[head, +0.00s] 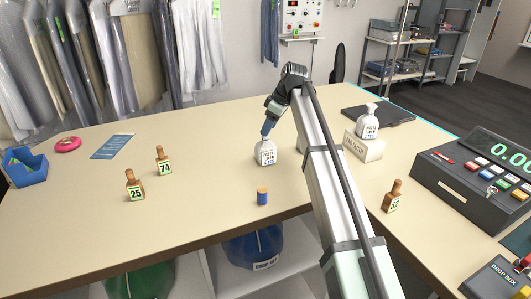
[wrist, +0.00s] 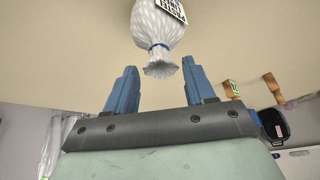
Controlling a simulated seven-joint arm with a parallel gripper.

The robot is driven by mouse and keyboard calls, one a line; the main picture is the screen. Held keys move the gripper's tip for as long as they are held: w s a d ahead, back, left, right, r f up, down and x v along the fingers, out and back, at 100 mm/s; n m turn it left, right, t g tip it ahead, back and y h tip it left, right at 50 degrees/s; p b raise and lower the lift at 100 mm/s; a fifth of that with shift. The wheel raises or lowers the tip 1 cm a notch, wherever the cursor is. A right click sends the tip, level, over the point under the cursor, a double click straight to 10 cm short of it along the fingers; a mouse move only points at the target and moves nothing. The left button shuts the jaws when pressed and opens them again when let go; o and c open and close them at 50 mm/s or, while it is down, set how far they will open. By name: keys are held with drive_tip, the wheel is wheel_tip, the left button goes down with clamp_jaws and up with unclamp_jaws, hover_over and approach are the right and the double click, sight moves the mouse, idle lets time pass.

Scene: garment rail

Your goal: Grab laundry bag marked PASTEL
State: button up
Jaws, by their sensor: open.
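A small white laundry bag (head: 265,156) with a dark-lettered label stands upright on the counter, left of my arm. The lettering is too small to read surely. In the wrist view the bag (wrist: 158,30) shows upside down, with a blue tie at its neck and a ruffled top; its label is partly cut off. My gripper (head: 267,129) is just above the bag. Its blue fingers (wrist: 156,78) are open, with the ruffled top in line with the gap between their tips and nothing gripped.
Wooden tagged pieces numbered 25 (head: 134,188) and 74 (head: 162,162) stand left; another (head: 393,198) stands right. A cash register (head: 475,182) fills the right.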

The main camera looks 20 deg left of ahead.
sight(266, 144)
drive_tip(key=x, duration=0.5)
drive_tip(key=shift+d, duration=0.1)
clamp_jaws()
idle(0.4)
